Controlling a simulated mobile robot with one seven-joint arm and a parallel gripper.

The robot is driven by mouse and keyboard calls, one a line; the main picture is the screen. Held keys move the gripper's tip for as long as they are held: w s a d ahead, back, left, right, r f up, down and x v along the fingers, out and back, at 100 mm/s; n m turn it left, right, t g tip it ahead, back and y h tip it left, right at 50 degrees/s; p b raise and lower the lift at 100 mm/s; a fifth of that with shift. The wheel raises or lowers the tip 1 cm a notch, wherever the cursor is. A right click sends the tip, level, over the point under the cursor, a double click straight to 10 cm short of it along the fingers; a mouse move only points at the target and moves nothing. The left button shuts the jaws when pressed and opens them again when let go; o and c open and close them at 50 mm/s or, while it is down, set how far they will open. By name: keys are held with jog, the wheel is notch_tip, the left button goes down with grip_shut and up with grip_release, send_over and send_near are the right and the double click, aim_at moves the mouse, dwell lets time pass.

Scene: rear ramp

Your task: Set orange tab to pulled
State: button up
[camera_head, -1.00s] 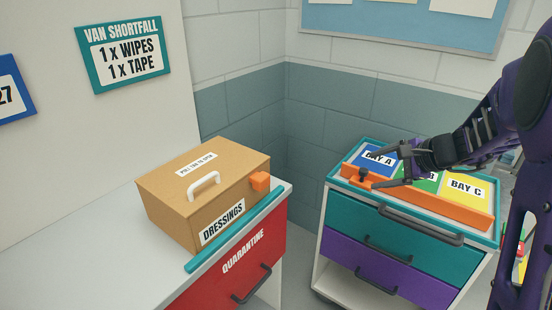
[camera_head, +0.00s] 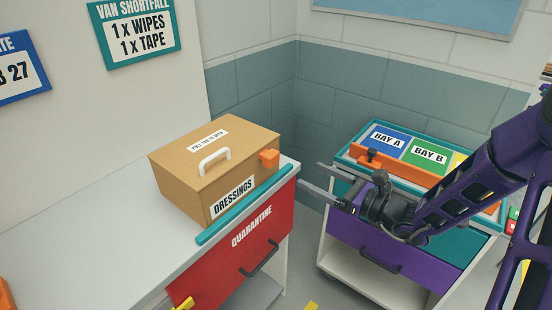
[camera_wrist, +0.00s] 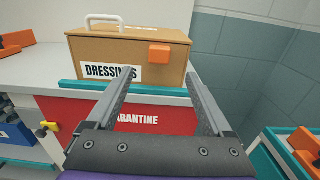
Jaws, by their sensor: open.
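The orange tab (camera_head: 269,158) is a small block on the front face of the brown dressings box (camera_head: 185,185), near its upper right corner. It also shows in the wrist view (camera_wrist: 159,54), standing out from the box front. The box lid is closed, with a white handle (camera_head: 214,160) on top. My gripper (camera_head: 313,180) is open and empty, to the right of the box and apart from it, its fingers pointing left toward the tab. In the wrist view the tab lies beyond and between my fingertips (camera_wrist: 157,82).
The box stands on a grey counter (camera_head: 110,222) with a teal front rail (camera_head: 244,202) and a red quarantine drawer (camera_head: 245,240). A trolley with bays (camera_head: 340,205) stands to the right, behind my arm.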

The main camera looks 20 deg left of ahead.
aim_at(275, 158)
jog(key=x, duration=1.2)
jog(key=shift+a, duration=0.1)
grip_shut()
